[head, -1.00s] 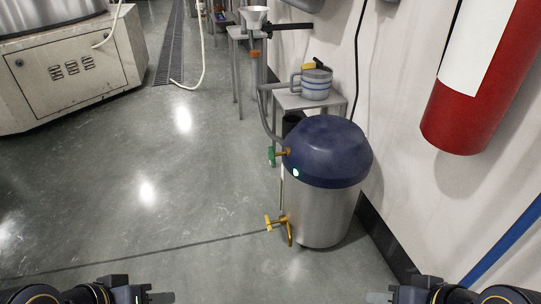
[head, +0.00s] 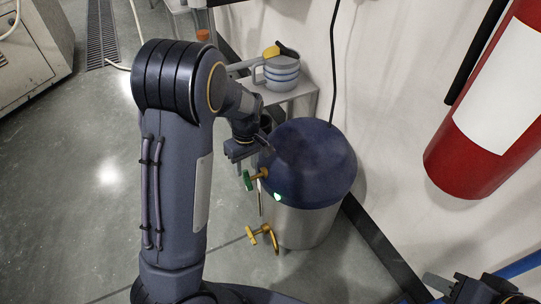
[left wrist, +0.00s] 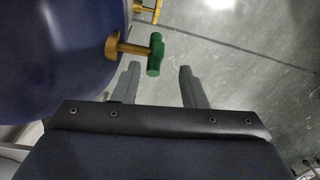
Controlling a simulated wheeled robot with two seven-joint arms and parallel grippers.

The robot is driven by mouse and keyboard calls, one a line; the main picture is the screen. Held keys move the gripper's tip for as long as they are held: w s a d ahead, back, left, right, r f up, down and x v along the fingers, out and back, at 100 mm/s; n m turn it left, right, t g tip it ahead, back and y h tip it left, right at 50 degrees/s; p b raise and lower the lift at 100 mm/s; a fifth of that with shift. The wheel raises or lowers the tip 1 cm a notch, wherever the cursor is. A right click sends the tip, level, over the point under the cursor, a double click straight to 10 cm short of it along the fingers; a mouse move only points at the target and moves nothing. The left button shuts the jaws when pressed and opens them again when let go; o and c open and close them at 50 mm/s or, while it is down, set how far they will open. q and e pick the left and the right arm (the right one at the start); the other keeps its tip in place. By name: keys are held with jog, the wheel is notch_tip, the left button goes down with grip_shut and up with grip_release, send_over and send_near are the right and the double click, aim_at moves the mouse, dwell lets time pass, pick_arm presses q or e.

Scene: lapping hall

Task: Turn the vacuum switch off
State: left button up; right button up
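A steel tank (head: 300,228) with a dark blue domed lid (head: 312,160) stands on the floor by the wall. No part is labelled as the vacuum switch. A small green-white light or button (head: 277,197) glows on the lid's lower edge. A green valve handle (head: 249,181) on a brass stem sticks out left of the lid; it also shows in the left wrist view (left wrist: 155,54). My left gripper (head: 252,148) is beside the lid, above the green handle. Its fingers (left wrist: 160,80) are open and empty, the handle just beyond the left one. My right gripper (head: 440,284) is at the bottom right, partly cut off.
A brass tap (head: 265,238) sits low on the tank. Behind it, a small table (head: 300,92) holds a grey pump-like device (head: 281,73). A red cylinder (head: 460,165) hangs on the right wall.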

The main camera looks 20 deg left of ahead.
aim_at(248, 175)
pick_arm(q)
jog(key=f+b, duration=0.1)
jog(key=f, duration=0.3)
jog(key=f+b, duration=0.1)
jog(key=f, duration=0.1)
jog(key=shift+w+a+f+b, duration=0.15)
jog(key=shift+w+f+b, duration=0.1)
jog(key=shift+f+b, duration=0.1)
jog(key=shift+s+f, duration=0.1)
jog(key=shift+f, duration=0.6)
jog(key=shift+c, duration=0.5)
grip_shut()
